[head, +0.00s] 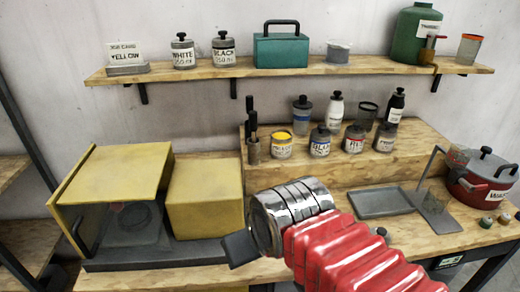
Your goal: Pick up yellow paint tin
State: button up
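The yellow paint tin (282,146) is a small tin with yellow at its top and a pale label. It stands upright on the wooden riser, at the left of a row of similar tins, just right of a dark holder with brushes. My arm, with red bellows and a chrome wrist, reaches in from the lower right. My gripper (239,248) shows as a dark block at the wrist's left end, over the bench front, lower and nearer than the yellow tin and apart from it. Its fingers are not clear, and I see nothing held.
A blue-labelled tin (320,142) stands close right of the yellow tin; the brush holder (254,150) is close left. Bottles stand behind. A yellow cabinet (115,185) and box (205,198) fill the bench's left. A grey tray (380,202) lies right. A shelf (350,66) runs above.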

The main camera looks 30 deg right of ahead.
aim_at(281, 145)
jog(key=u, duration=1.5)
jog(key=k, duration=0.85)
jog(key=z, duration=0.75)
jog(key=i, duration=1)
jog(key=z, duration=0.05)
